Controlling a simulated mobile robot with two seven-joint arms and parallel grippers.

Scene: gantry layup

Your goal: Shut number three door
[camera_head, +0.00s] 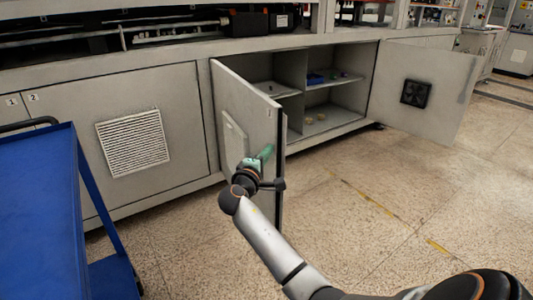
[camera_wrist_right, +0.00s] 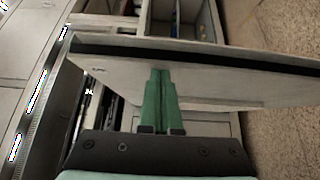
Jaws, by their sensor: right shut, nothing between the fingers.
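The left door (camera_head: 247,115) of the open cabinet stands swung out, hinged at its left edge, with its outer face toward me. I take it as number three; the mark on it is too small to read. It also shows in the wrist view (camera_wrist_right: 215,80). My right gripper (camera_head: 267,151) is shut and empty, at the outer face near the free edge. In the wrist view its green fingers (camera_wrist_right: 161,74) point at the door; whether they touch cannot be told. My left gripper is not in view.
The cabinet shelves (camera_head: 330,122) hold small items and a blue one. Doors marked 1 and 2 (camera_head: 75,95) are shut. A blue cart (camera_head: 40,215) stands at left. The floor in front is clear.

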